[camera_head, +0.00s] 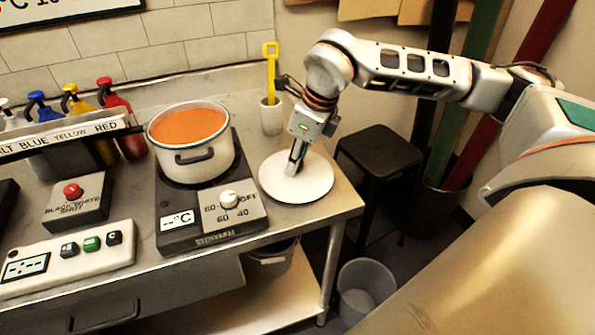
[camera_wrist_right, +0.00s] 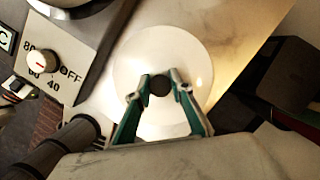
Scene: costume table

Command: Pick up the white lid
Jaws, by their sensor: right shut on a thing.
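The white lid (camera_head: 310,182) is a flat round disc at the right end of the table, beside the hot plate. In the right wrist view the lid (camera_wrist_right: 135,65) shows a dark round knob (camera_wrist_right: 160,85) at its middle. My right gripper (camera_head: 293,170) points down at the lid's centre in the head view. In the right wrist view its two teal-edged fingers (camera_wrist_right: 160,86) are closed on the knob from both sides. Whether the lid touches the table is hard to tell. My left gripper is not in view.
A pot (camera_head: 193,145) of orange liquid stands on the hot plate (camera_head: 175,238) left of the lid. A cup (camera_head: 271,117) with a yellow tool stands behind it. A black stool (camera_head: 380,150) and a grey bin (camera_head: 365,285) are beyond the table's right edge.

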